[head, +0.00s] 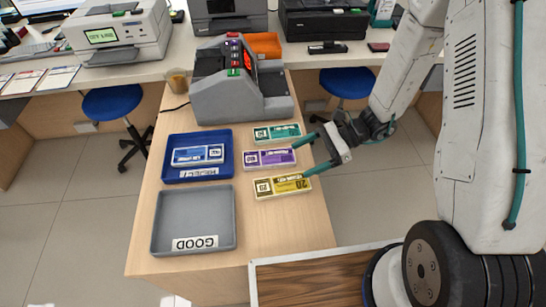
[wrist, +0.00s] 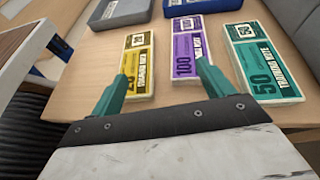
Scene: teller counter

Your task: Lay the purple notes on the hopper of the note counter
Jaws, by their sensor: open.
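The purple notes (head: 268,158) lie flat on the counter as a banded bundle, between the green notes (head: 277,133) and the yellow notes (head: 282,186). In the wrist view the purple notes (wrist: 187,55) are just ahead of my gripper, between its finger lines. My gripper (head: 308,157) is open and empty at the right of the bundles; its two teal fingers (wrist: 160,85) point towards them. The grey note counter (head: 238,95) stands behind the bundles.
A blue tray (head: 167,174) marked REJECT holds blue notes (head: 198,155). A grey tray (head: 192,220) marked GOOD is empty in front of it. A cup (head: 177,82) stands left of the note counter. The counter's front right is clear.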

